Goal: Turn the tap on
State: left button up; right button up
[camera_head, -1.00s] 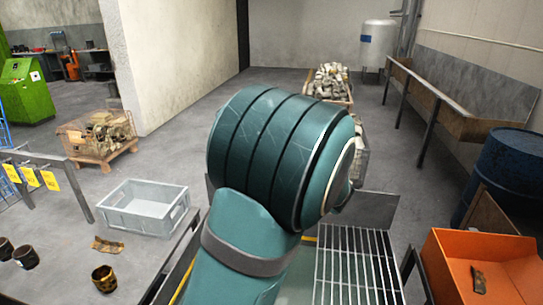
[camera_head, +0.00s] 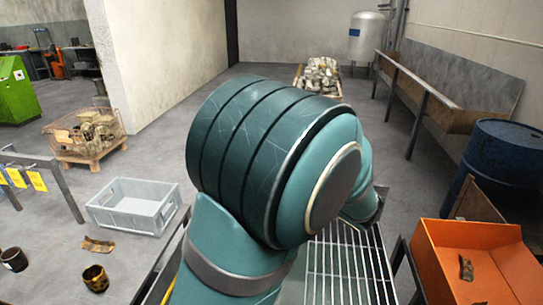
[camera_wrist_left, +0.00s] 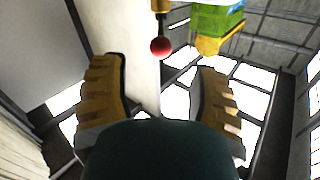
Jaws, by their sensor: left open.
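Nothing is between the pads that I can tell is touched. In the head view a large teal link of my own arm fills the middle and hides what is behind it. Neither gripper nor tap shows there.
A green and yellow part (camera_wrist_left: 216,22) is right of the knob. In the head view there are a grey crate (camera_head: 133,206), a metal grate (camera_head: 345,268), an orange bin (camera_head: 450,245), a blue drum (camera_head: 503,160) and a trough (camera_head: 435,100).

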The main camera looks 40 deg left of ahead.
pick_arm(q)
jog(key=d, duration=0.3)
jog(key=shift+s+d, duration=0.1)
jog(key=shift+s, duration=0.25)
